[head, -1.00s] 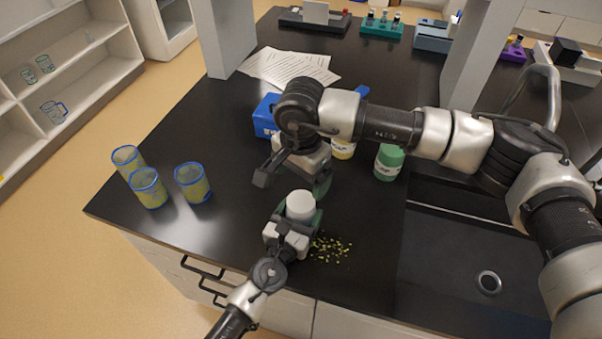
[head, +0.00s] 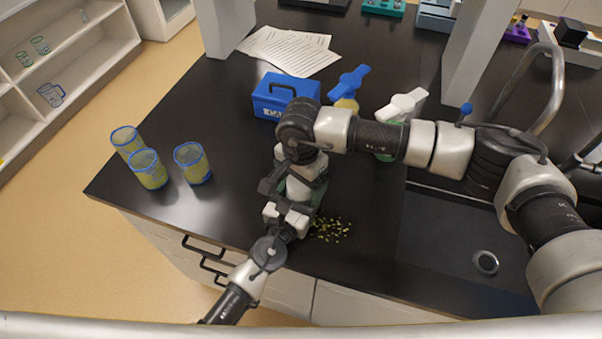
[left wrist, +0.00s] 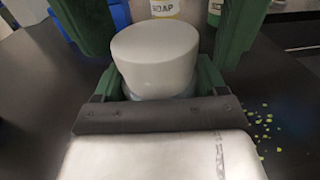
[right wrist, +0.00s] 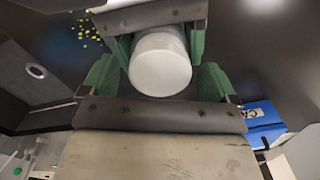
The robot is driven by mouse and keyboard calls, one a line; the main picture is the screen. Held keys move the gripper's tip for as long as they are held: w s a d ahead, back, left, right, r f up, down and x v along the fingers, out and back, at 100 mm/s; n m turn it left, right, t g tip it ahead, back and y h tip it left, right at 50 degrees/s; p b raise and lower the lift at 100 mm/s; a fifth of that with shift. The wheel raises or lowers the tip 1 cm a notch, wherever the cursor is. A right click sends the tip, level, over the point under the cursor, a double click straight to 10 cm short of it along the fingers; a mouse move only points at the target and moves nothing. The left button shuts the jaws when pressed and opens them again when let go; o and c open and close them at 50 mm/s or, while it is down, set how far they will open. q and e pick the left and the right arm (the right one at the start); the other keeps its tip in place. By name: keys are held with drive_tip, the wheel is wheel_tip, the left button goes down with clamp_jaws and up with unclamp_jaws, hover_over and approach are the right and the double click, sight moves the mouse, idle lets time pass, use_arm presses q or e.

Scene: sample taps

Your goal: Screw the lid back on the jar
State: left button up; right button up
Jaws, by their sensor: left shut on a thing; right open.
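The jar's round white lid (left wrist: 155,58) sits level on top of the jar (left wrist: 160,93), of which only a thin bluish-grey strip shows beneath it. My left gripper (head: 296,200) is shut on the jar, with its green fingers on either side below the lid. The lid also shows in the right wrist view (right wrist: 160,66). My right gripper (right wrist: 158,82) is open, its green fingers spread on both sides of the lid with gaps. In the head view my right arm hides the lid and most of the jar. Whether the lid is threaded on cannot be told.
Yellow-green bits (head: 330,229) lie scattered right of the jar. A blue box (head: 285,96) and bottles, one with a white top (head: 402,103), stand behind my right arm. Blue-rimmed cups (head: 192,163) stand left. A sink (head: 455,240) lies right. The counter's front edge is close.

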drive_tip(key=c, duration=1)
drive_tip(key=o, duration=1)
drive_tip(key=shift+o, duration=0.2)
drive_tip(key=shift+r, duration=0.1)
wheel_tip(320, 180, up, 12)
use_arm(q)
drive_tip(key=o, duration=1.8)
drive_tip(key=shift+c, duration=0.2)
